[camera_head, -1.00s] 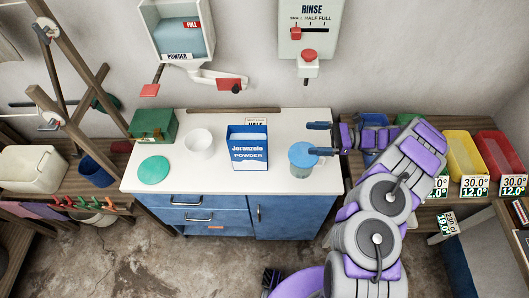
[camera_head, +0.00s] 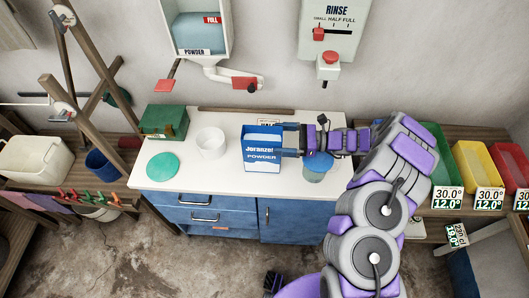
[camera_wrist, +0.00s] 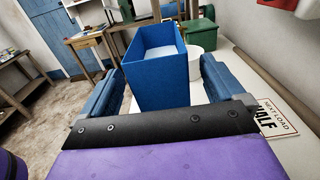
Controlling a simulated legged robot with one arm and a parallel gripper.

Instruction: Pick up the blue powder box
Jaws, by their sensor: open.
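The blue powder box (camera_head: 262,157) stands upright and open-topped on the white countertop, with white powder visible inside it in the wrist view (camera_wrist: 155,75). My gripper (camera_head: 288,139) is open at the box's right side in the head view. In the wrist view the two blue fingers (camera_wrist: 168,85) lie one on each side of the box, with the box's near part between them. I cannot tell whether either finger touches it.
A blue-lidded jar (camera_head: 318,167) stands just right of the box, under my wrist. A white bowl (camera_head: 211,143), a green disc (camera_head: 163,167) and a green box (camera_head: 164,121) are to the left. A "next load half" sign (camera_wrist: 272,115) is close beside one finger. The front counter is clear.

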